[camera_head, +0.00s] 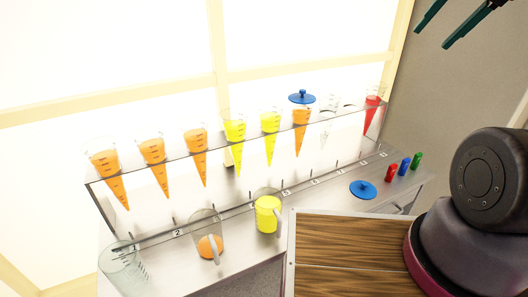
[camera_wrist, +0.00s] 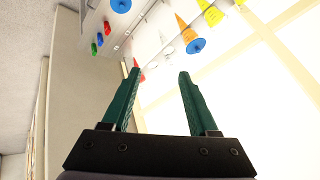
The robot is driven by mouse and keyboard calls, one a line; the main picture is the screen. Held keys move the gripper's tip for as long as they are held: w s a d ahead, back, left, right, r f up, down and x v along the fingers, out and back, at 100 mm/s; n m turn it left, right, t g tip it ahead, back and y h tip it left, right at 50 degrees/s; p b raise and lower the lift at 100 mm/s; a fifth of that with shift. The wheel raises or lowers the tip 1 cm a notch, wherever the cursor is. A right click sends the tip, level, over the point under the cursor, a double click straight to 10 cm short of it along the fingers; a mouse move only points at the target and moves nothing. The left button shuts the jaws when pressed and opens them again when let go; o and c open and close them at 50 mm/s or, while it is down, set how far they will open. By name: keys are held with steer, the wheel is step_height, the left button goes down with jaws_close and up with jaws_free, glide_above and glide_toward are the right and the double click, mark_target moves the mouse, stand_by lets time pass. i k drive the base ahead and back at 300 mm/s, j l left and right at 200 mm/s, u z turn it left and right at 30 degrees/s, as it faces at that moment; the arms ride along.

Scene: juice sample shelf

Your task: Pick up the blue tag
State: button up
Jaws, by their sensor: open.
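The blue tag (camera_head: 404,166) stands between a red tag (camera_head: 390,173) and a green tag (camera_head: 416,160) at the right end of the metal shelf in the head view. In the wrist view the blue tag (camera_wrist: 99,39) is at the upper left, again between the red and green ones. My gripper (camera_head: 452,22) shows at the top right of the head view, high up and well apart from the tags. In the wrist view my gripper (camera_wrist: 158,75) has its two green fingers spread, with nothing between them.
A rack (camera_head: 215,146) holds several cones of orange, yellow and red liquid behind the tags. A blue lid (camera_head: 363,189) lies left of the tags. Jugs of yellow (camera_head: 268,213) and orange (camera_head: 209,244) liquid and an empty jug (camera_head: 121,262) stand farther left. A wooden surface (camera_head: 345,253) is in front.

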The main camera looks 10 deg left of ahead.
mark_target(405, 163)
steer(key=l, duration=0.65)
steer(key=k+l, duration=0.15)
steer(key=l, duration=0.5)
steer(key=j+z, duration=0.05)
